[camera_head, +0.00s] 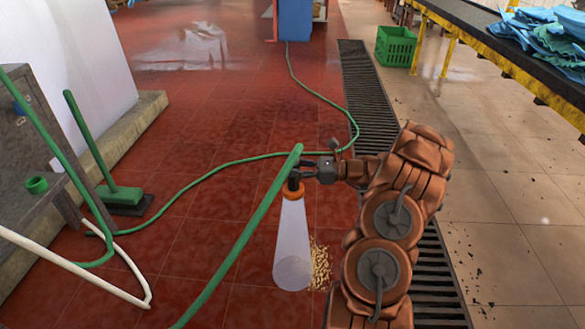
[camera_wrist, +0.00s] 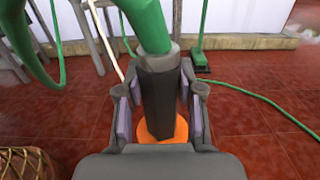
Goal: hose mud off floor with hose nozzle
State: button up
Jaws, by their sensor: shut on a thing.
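My gripper (camera_head: 307,168) is shut on the dark hose nozzle (camera_head: 294,180), which hangs with its orange tip down above the red tiled floor. In the wrist view the nozzle (camera_wrist: 160,95) stands between the two fingers of my gripper (camera_wrist: 159,92), with its orange ring below. A green hose (camera_head: 240,240) runs from the nozzle's top toward the lower left. A pale, see-through spray cone (camera_head: 291,240) widens downward from the tip. A tan, speckled patch of mud (camera_head: 321,265) lies on the floor at the cone's right edge; the cone may hide part of it.
A dark drain grate (camera_head: 370,105) runs along the floor, partly behind my arm. Another green hose stretch (camera_head: 215,172) curves across the tiles. A green broom (camera_head: 118,194) and a white pipe (camera_head: 75,267) are at left. A green crate (camera_head: 396,46) and conveyor (camera_head: 505,58) are at right.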

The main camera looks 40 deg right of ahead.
jog(key=w+d+p, duration=0.4)
jog(key=w+d, duration=0.6)
jog(key=w, duration=0.1)
jog(key=shift+w+d, duration=0.15)
jog(key=shift+w, duration=0.25)
dwell(1.5)
dwell(0.6)
jog(key=b+v, duration=0.4)
jog(key=v, duration=0.4)
jog(key=shift+s+d, duration=0.25)
jog(key=shift+d, duration=0.05)
dwell(0.5)
jog(key=shift+r, duration=0.15)
dwell(0.7)
jog(key=shift+s+a+p, duration=0.45)
jog(key=shift+s+p, duration=0.1)
jog(key=shift+p, duration=1.35)
